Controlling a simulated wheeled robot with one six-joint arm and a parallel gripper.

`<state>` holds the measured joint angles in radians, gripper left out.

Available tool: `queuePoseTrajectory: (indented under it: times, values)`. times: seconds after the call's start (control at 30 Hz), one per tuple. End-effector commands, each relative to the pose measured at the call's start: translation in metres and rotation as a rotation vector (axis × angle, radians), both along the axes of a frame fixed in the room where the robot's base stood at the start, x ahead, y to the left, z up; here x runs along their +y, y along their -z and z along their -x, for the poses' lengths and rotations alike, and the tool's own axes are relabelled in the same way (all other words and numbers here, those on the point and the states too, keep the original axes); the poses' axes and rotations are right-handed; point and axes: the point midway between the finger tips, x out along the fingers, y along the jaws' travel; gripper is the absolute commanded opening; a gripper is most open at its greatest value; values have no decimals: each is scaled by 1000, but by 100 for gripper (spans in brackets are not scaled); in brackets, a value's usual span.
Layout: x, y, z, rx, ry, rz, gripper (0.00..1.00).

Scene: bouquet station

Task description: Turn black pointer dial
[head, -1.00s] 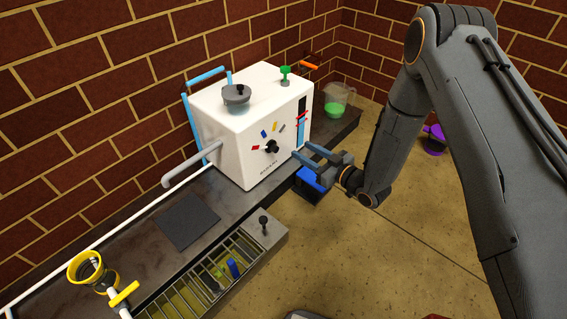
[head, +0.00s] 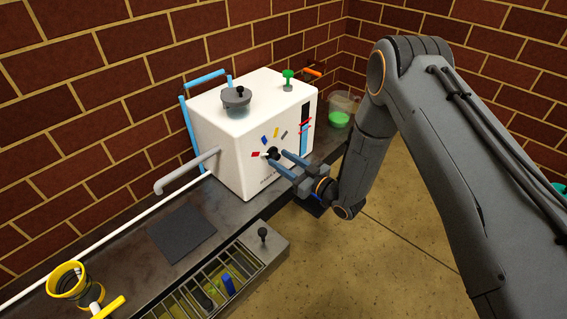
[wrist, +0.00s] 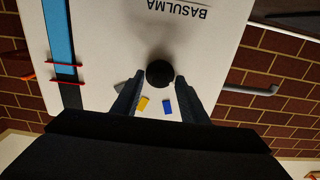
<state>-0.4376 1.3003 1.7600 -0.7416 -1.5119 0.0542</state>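The black pointer dial (head: 272,153) is on the front of the white machine (head: 233,158), with red, blue, yellow and grey marks in an arc around it. A light pointer tip shows at its left, near the red mark (head: 256,154). My gripper (head: 277,156) is at the dial with its two fingers apart. In the wrist view the dial's round black knob (wrist: 159,73) shows between and just beyond the fingertips of my gripper (wrist: 156,82). Gaps seem to show on both sides; I cannot tell whether a finger touches it. The pointer is hidden in the wrist view.
A grey pipe (head: 186,172) sticks out of the machine's left side. A green knob (head: 288,80) and a grey lidded pot (head: 236,99) are on top. A gauge with red clips (head: 304,129) is right of the dial. A slotted drawer (head: 213,285) lies below.

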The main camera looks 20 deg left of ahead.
Motion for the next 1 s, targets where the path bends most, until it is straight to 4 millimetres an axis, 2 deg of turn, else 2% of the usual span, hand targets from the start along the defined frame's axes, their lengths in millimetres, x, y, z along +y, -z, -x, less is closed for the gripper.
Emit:
queuePoseTrajectory:
  times: [0.23, 0.47, 0.77, 1.0]
  values:
    - [1, 0, 0, 1, 0, 1, 40]
    - [1, 0, 0, 1, -1, 1, 1]
    - [1, 0, 1, 32, -1, -11, 0]
    - [1, -1, 2, 154, -2, -61, 0]
